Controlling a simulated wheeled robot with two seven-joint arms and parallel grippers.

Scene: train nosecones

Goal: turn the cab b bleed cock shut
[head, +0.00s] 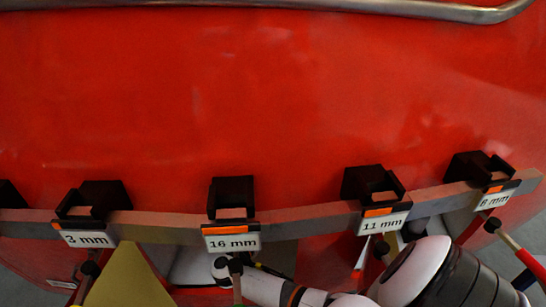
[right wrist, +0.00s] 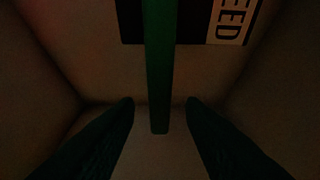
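In the right wrist view a long green handle (right wrist: 159,70) runs from the top edge down to a blunt end a little below the fingertips. My right gripper (right wrist: 160,104) is open, one dark finger on each side of the handle's end, with a visible gap on both sides. The cock's body is out of view. The head view shows white and black arm links of mine at the lower right, but neither gripper.
The handle sits in a dim, box-like recess with a side wall (right wrist: 35,60) on the left. In the head view, a red nosecone (head: 270,90) fills the background. A grey rail (head: 310,222) carries several black holders labelled 3, 16, 11 and 8 mm. A metal handrail (head: 440,8) crosses the top.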

